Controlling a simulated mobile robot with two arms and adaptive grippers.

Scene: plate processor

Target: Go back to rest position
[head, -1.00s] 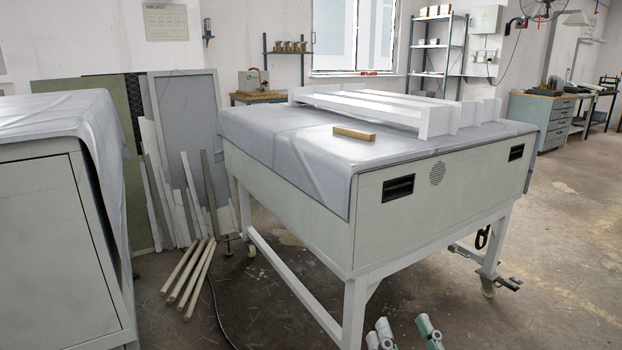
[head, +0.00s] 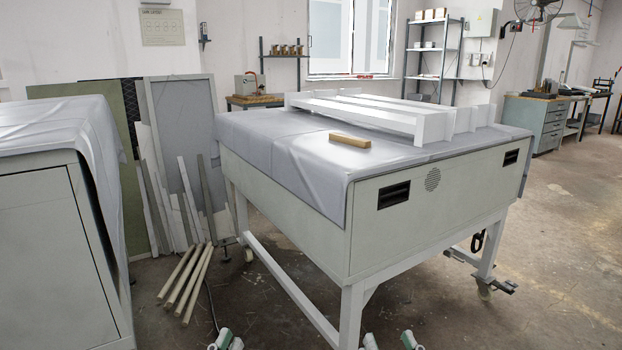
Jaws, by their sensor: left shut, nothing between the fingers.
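My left gripper (head: 228,342) shows at the bottom edge of the head view, left of centre. Only its green and white tips are in the picture, close together, shut and empty. They are low in front of the table and apart from it. More small green and white tips show at the bottom edge right of the table's near leg. They look like part of my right gripper (head: 390,343), mostly cut off, so its jaw state cannot be told.
A grey processor table (head: 440,212) on white legs fills the middle, with a wooden block (head: 350,140) and a white frame (head: 425,122) on top. A draped cabinet (head: 50,245) stands left. Rods (head: 185,282) lie on the floor between. Floor at right is open.

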